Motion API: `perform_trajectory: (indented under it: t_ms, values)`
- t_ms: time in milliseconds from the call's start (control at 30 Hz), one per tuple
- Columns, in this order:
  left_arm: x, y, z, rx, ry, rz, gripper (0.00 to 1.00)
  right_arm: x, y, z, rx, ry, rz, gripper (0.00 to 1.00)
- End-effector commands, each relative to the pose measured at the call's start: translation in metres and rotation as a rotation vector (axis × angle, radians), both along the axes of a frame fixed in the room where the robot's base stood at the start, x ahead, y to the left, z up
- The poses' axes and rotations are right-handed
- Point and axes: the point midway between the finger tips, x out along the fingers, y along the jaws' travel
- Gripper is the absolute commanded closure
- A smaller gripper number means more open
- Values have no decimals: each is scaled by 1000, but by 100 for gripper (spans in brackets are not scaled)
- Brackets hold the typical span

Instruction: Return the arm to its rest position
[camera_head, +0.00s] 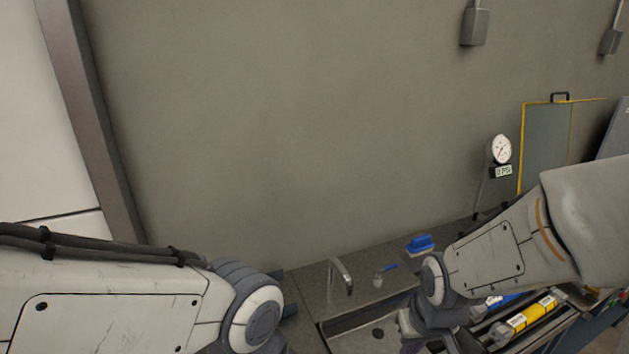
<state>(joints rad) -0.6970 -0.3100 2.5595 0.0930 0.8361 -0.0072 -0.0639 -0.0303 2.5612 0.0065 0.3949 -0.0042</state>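My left arm comes in from the left and bends down at a joint at the bottom edge; its gripper is out of the picture. My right arm comes in from the right and reaches down to the left, over the workbench. Its wrist end, around the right gripper (420,330), is small and dark at the bottom edge. The fingers cannot be made out, so I cannot tell whether it is open, shut or holding anything.
A dark workbench (318,280) with a sink basin and a faucet (341,275) runs along the wall.

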Motion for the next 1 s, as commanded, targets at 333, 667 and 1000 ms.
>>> perform_trajectory:
  t_ms: [333, 667, 1000]
  values:
    - [0, 0, -45, 1, 1, 3, 37, -39, 63, -23, 13, 61, 226, 100]
    - [0, 0, -93, 1, 2, 8, 37, -114, 115, -44, 14, 155, 529, 100]
    - [0, 0, -95, 0, 1, 9, 37, -130, 120, -42, 9, 180, 581, 100]
